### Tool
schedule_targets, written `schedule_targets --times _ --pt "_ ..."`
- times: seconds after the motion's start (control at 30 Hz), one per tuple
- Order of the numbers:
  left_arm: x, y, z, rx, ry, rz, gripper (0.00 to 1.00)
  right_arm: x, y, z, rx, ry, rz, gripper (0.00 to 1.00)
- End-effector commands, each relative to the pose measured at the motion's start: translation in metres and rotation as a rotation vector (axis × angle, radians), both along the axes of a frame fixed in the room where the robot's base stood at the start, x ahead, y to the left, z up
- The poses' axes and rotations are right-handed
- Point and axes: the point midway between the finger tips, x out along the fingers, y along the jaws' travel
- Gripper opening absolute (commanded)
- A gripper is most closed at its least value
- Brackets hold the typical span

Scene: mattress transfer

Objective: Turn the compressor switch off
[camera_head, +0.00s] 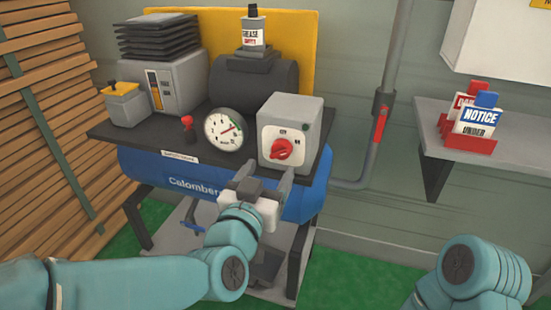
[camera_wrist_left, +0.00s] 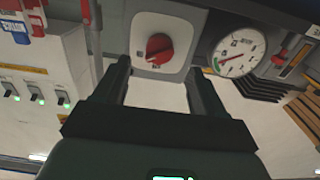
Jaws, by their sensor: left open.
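The compressor has a blue tank (camera_head: 150,168) under a dark top plate. Its switch is a red rotary knob (camera_head: 281,149) on a light grey box (camera_head: 300,115) at the plate's front right. In the left wrist view the red knob (camera_wrist_left: 159,48) sits on a pale square face, beyond the fingertips. My left gripper (camera_head: 264,172) is open and empty, just below and in front of the switch box, apart from the knob. In the left wrist view its two fingers (camera_wrist_left: 158,80) stand either side below the knob. The right gripper is out of view; only part of my right arm shows.
A round pressure gauge (camera_head: 224,130) and a small red-topped valve (camera_head: 188,128) stand left of the switch box. A grease can (camera_head: 253,32) stands behind. A shelf (camera_head: 480,157) with sign holders is at the right. A grey pipe (camera_head: 388,70) runs down the wall.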

Motion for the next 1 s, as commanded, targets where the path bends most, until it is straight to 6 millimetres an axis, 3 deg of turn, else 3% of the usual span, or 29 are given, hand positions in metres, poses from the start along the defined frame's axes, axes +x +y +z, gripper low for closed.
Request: schedule_targets --times 0.1,0.3,0.67,0.7,0.87,1.0 --pt "0.025 -0.009 -0.001 0.0 0.002 0.001 0.7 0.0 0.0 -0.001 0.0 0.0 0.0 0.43" --pt "0.051 -0.016 -0.001 0.0 0.001 0.0 0.7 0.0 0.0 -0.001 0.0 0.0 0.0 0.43" --pt "0.06 -0.015 -0.001 0.001 0.002 0.0 0.7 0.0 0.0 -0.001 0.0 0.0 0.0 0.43" --pt "0.06 -0.015 -0.001 0.001 0.002 0.0 0.67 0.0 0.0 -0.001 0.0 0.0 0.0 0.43" --pt "0.059 -0.015 -0.001 0.001 0.002 0.0 0.15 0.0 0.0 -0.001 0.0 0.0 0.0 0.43" --pt "0.059 -0.015 -0.001 0.0 0.002 0.0 0.15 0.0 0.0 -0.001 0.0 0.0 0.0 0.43"
